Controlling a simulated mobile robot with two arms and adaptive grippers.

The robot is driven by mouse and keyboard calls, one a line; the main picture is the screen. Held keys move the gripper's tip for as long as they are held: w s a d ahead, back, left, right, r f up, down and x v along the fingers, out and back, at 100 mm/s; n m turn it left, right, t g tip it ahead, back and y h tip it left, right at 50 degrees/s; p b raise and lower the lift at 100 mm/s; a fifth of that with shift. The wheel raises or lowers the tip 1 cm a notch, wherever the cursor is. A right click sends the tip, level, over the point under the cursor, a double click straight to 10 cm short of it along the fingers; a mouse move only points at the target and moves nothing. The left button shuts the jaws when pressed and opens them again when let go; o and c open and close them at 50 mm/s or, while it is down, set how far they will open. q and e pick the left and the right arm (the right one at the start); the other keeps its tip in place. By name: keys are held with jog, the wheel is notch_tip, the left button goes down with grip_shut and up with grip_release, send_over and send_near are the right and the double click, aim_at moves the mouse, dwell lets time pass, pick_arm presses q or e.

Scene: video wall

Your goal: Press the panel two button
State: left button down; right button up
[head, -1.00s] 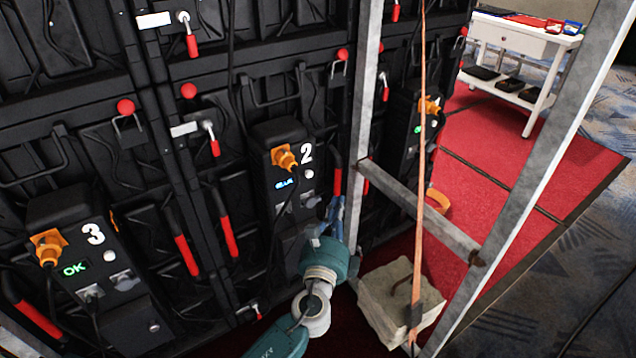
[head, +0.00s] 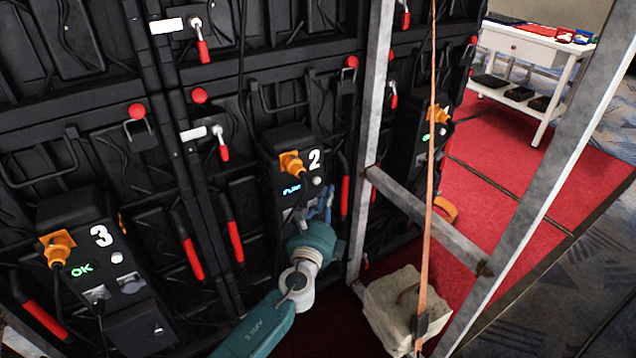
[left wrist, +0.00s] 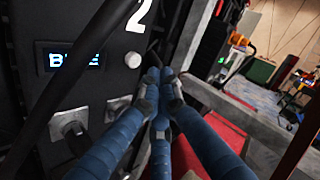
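Panel two (head: 275,158) is a black box with a white "2", an orange plug and a lit blue display (head: 291,190). Its round whitish button (head: 317,181) is right of the display; it also shows in the left wrist view (left wrist: 133,60). My left gripper (head: 326,204) is just below and right of the button in the head view. In the left wrist view its blue fingers (left wrist: 158,84) meet at their tips with nothing between them, below and right of the button and apart from it in the picture. My right gripper is out of view.
Panel three (head: 75,215), reading "OK", is at left. A grey metal frame (head: 372,130) with an orange strap (head: 430,150) stands right of panel two. A stone block (head: 390,305) sits below. A black cable crosses panel two in the left wrist view (left wrist: 85,70).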

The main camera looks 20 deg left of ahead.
aim_at(317, 180)
pick_arm(q)
jog(key=shift+w+a, duration=0.4)
jog(key=shift+a, duration=0.15)
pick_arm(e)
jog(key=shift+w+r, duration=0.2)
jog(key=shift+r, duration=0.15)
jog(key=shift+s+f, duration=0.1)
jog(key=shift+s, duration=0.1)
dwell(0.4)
pick_arm(q)
jog(key=shift+w+a, duration=0.25)
jog(key=shift+a, duration=0.05)
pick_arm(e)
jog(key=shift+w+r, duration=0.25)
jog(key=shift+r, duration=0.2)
pick_arm(q)
jog(key=shift+a, duration=0.1)
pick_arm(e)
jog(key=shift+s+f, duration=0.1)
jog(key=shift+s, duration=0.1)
